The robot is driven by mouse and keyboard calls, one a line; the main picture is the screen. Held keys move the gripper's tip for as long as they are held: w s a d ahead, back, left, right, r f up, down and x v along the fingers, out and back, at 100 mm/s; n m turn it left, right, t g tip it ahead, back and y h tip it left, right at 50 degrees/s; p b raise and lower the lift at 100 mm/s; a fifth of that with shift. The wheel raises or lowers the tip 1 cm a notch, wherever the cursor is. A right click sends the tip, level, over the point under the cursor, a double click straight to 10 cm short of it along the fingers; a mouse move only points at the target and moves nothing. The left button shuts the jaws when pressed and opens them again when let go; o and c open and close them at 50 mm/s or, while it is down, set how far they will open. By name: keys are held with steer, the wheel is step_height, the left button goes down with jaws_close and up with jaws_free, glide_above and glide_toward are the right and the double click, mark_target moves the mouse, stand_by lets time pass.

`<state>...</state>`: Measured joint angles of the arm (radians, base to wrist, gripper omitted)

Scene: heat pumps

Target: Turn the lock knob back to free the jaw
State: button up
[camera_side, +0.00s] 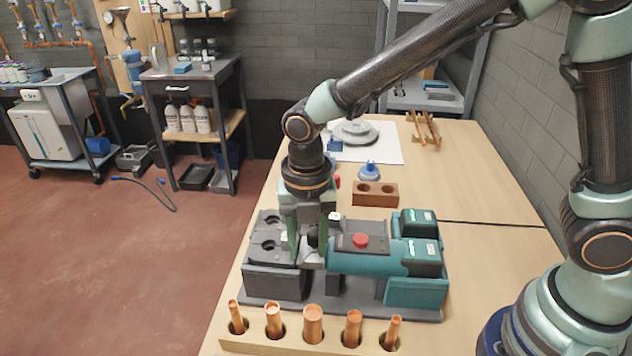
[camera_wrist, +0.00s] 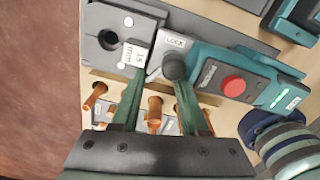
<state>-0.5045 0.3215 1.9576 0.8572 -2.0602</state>
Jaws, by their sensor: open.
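The teal pressing tool (camera_side: 375,258) lies on a grey base on the bench, with a red button on top. It also shows in the wrist view (camera_wrist: 222,68). The dark round lock knob (camera_wrist: 174,67) sits on a grey plate marked LOCK (camera_wrist: 177,43). The grey jaw (camera_wrist: 107,38) with a "15 mm" label is left of the knob. My gripper (camera_wrist: 170,78) is open, with its green fingertips close to the knob, one on each side. Whether they touch it I cannot tell. In the side view my gripper (camera_side: 311,245) points down over the knob area, which it partly hides.
A wooden rack of copper pipes (camera_side: 312,325) stands at the bench's front. A brown block with two holes (camera_side: 375,193) and a blue-topped item (camera_side: 370,170) are behind.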

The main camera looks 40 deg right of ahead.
steer(key=shift+n, duration=0.8)
steer(key=r, duration=0.2)
steer(key=w+d+r, duration=0.1)
steer(key=r, duration=0.1)
steer(key=d+r, duration=0.1)
steer(key=r, duration=0.1)
steer(key=shift+w+d, duration=0.1)
steer(key=shift+w, duration=0.15)
steer(key=shift+s+r, duration=0.2)
steer(key=shift+r, duration=0.35)
steer(key=shift+d+r+m, duration=0.3)
steer(key=shift+d+m, duration=0.05)
steer(key=shift+m, duration=0.15)
steer(key=s+d+r+m+t, duration=0.25)
steer(key=d+m, duration=0.35)
steer(key=m, duration=0.4)
steer(key=s+d+r+m+t, duration=0.2)
steer(key=d+r+m, duration=0.3)
steer(key=m, duration=0.6)
steer(key=g, duration=0.5)
glide_above(314, 232)
steer(key=shift+t, duration=0.25)
step_height(314, 232, down, 8)
steer(key=shift+d+r, duration=0.15)
steer(key=shift+f, duration=3.8)
